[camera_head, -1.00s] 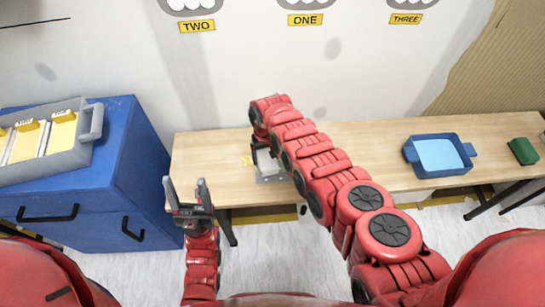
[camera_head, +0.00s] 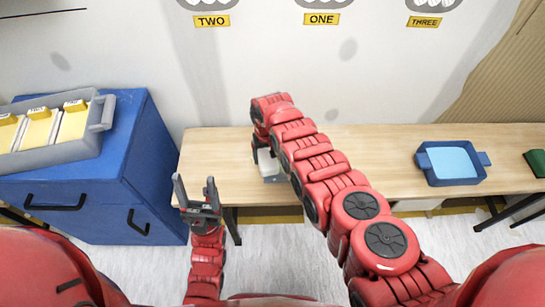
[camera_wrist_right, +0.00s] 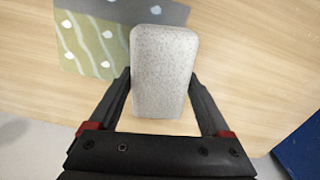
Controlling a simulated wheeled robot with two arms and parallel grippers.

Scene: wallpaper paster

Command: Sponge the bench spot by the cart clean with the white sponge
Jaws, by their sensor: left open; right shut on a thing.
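The white sponge (camera_wrist_right: 162,70) is between the fingers of my right gripper (camera_wrist_right: 160,82), which is shut on it. In the head view the sponge (camera_head: 265,161) is at the left part of the wooden bench (camera_head: 222,160), partly hidden by my right arm. I cannot tell whether it touches the bench top. No spot shows on the visible bench wood; the area under the sponge is hidden. The blue cart (camera_head: 125,150) stands left of the bench. My left gripper (camera_head: 195,181) is open and empty, in front of the bench's left end.
A grey and green patterned sheet (camera_wrist_right: 95,45) lies on the bench beside the sponge. A grey tray (camera_head: 70,151) with yellow-labelled compartments sits on the cart. A blue tray (camera_head: 428,173) and a green block (camera_head: 537,163) are farther right. The bench between is clear.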

